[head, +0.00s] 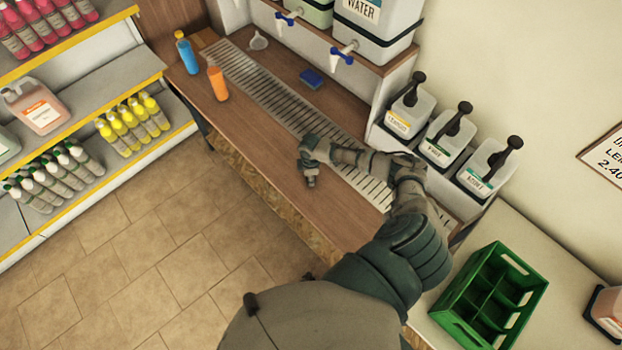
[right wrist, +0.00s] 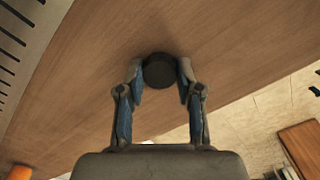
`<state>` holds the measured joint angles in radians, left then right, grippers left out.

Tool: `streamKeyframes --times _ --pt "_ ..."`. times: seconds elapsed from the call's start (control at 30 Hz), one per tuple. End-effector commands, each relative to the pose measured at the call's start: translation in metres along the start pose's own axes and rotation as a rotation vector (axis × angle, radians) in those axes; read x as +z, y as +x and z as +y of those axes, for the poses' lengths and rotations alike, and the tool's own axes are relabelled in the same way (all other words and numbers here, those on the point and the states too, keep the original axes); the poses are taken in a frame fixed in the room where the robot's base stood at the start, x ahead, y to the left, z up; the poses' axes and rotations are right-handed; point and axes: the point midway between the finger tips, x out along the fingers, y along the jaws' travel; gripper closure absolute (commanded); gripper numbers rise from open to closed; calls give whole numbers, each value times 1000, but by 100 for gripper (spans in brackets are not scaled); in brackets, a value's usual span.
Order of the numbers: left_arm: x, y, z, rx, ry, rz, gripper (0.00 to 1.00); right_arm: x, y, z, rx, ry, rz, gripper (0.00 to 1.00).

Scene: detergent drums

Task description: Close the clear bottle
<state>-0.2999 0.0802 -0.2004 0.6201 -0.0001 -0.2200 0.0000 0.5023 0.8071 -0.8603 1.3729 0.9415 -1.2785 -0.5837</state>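My right gripper (head: 309,182) is over the front part of the wooden counter, near its edge. In the right wrist view, the two fingers of my right gripper (right wrist: 160,76) press on both sides of a dark round cap (right wrist: 159,72), with bare wood behind it. The cap cannot be made out clearly in the head view. I cannot pick out a clear bottle in either view. My left gripper is not in view.
A metal drip grate (head: 262,93) runs along the counter (head: 245,117). A blue sponge (head: 311,78) and a funnel (head: 258,41) lie behind it. Pump canisters (head: 441,138) stand at right, with a green crate (head: 492,298) in front. Shelves of bottles stand at left.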

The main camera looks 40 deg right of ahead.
Motion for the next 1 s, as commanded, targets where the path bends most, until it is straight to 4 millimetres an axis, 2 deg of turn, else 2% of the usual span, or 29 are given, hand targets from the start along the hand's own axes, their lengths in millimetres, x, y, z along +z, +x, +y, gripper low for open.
streamKeyframes --times 0.47,0.63,0.77,1.0 --pt "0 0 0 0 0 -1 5 0 -4 0 1 0 0 75" --pt "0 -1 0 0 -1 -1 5 0 -19 1 2 0 1 75" --pt "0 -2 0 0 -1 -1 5 -1 -39 1 2 -1 2 75" --pt "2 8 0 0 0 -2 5 -62 -40 -6 0 -2 5 75"
